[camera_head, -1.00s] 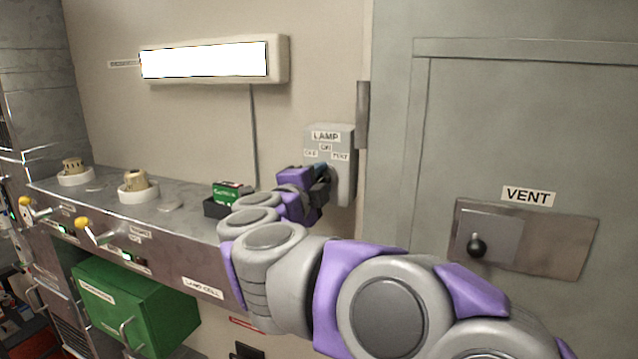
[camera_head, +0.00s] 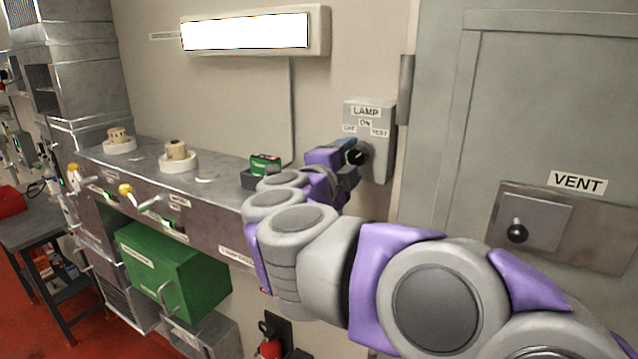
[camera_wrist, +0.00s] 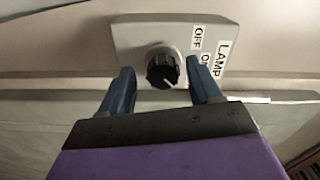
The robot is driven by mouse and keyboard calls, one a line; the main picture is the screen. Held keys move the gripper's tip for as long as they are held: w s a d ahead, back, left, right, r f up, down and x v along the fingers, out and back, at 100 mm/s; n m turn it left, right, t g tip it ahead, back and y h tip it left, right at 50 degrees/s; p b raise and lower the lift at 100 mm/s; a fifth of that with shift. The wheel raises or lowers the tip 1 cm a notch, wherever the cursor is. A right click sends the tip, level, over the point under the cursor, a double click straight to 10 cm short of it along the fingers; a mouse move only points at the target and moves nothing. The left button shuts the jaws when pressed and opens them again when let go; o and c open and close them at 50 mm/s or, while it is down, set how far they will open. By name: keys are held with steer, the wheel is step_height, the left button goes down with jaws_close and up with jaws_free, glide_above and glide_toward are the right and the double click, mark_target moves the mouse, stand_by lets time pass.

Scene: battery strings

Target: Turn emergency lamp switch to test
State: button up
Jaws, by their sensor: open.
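The lamp switch box (camera_head: 381,112) is a grey box on the wall, labelled LAMP with OFF, ON and TEST. Its round black knob (camera_head: 359,154) sits below the labels. In the wrist view the knob (camera_wrist: 162,71) has a white pointer mark aimed down and right in that picture; which label it matches I cannot tell. My gripper (camera_wrist: 163,88) is open, its two blue-grey fingers on either side of the knob's near side, apart from it. In the head view my gripper (camera_head: 350,165) is just left of and below the knob, partly hiding the box's lower part.
A lit emergency lamp (camera_head: 245,33) is on the wall at upper left. A grey door with a VENT panel (camera_head: 560,225) stands at right.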

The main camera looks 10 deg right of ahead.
steer(key=v, duration=1.5)
steer(key=shift+w+a, duration=0.1)
steer(key=shift+w, duration=0.1)
